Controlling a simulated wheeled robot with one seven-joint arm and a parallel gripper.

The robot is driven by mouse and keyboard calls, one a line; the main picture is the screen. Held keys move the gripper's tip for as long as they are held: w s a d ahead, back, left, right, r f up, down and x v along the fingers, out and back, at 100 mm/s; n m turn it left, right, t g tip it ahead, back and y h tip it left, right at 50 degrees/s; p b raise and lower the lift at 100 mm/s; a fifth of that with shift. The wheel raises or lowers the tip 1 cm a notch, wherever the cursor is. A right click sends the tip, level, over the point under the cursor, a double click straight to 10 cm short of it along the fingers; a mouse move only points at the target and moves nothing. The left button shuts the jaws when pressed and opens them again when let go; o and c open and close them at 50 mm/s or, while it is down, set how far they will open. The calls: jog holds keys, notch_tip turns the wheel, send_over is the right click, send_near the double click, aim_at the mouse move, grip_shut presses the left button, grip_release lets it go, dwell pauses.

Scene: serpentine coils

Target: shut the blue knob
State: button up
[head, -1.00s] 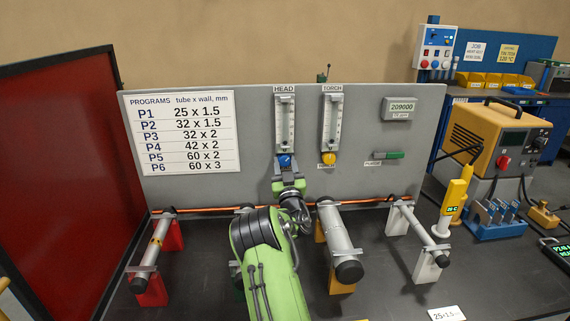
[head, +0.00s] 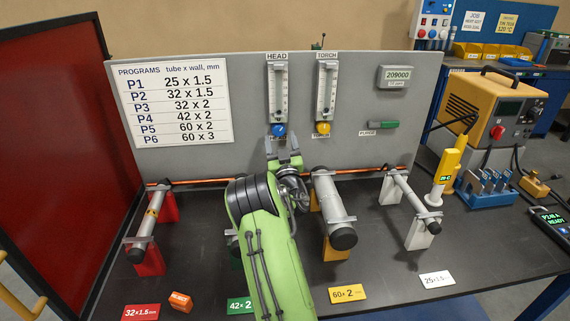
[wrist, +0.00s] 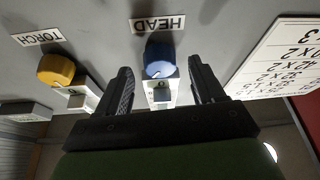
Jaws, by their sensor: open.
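The blue knob (head: 279,130) sits at the bottom of the flow meter labelled HEAD (head: 278,92) on the upright grey panel. In the wrist view the blue knob (wrist: 160,58) lies ahead, between the lines of my two fingers, with a white pointer mark on its face. My gripper (head: 284,142) is open and empty, just below and in front of the knob; it also shows in the wrist view (wrist: 160,82). The fingers appear apart from the knob.
A yellow knob (head: 323,128) under the TORCH meter (head: 326,90) is close on the right. A green-handled PURGE valve (head: 384,125) is further right. Tubes on stands, such as the large one (head: 335,205), and a copper-coloured rod (head: 350,171) lie below.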

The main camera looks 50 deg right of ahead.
jog(key=b+v, duration=0.5)
jog(key=v, duration=0.8)
jog(key=shift+w, duration=0.1)
